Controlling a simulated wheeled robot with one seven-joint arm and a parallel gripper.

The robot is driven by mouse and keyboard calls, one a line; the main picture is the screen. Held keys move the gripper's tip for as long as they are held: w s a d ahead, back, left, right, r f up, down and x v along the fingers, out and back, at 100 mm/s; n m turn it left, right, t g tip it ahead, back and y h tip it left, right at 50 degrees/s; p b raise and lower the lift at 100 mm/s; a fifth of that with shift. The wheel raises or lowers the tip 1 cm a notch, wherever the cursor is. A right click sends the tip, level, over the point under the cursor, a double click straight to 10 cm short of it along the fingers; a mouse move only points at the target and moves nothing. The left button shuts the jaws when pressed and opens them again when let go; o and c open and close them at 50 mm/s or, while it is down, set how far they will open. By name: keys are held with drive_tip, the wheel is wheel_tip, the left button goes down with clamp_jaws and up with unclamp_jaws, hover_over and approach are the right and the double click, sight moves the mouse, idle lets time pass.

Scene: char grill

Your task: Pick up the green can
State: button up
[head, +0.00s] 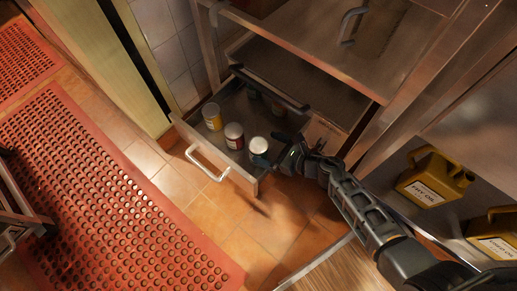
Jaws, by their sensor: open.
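An open drawer (243,178) holds several cans. A can with a pale top (259,145) stands at its front right; its lower side is dark and partly covered by my gripper, so I cannot be sure its label is green. My gripper (272,150) is open, with its fingers at this can's right and front side. Contact cannot be told. A red-labelled can (234,136) stands just left of it, and a yellow can (212,117) farther left. Darker cans deeper in the drawer are mostly in shadow under a bar, one looking greenish (253,93).
The drawer's metal handle (209,163) faces the tiled floor. A dark bar (268,88) crosses above the drawer's rear. Another metal drawer front or panel (330,45) is above. Yellow fry oil jugs (434,178) stand at right. A red perforated mat (110,190) lies at left.

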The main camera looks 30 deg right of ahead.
sight(260, 145)
drive_tip(key=b+x, duration=0.2)
drive_tip(key=x, duration=0.4)
drive_tip(key=shift+w+a, duration=0.1)
drive_tip(key=shift+a, duration=0.1)
drive_tip(key=shift+r, duration=0.15)
drive_tip(key=c, duration=1.3)
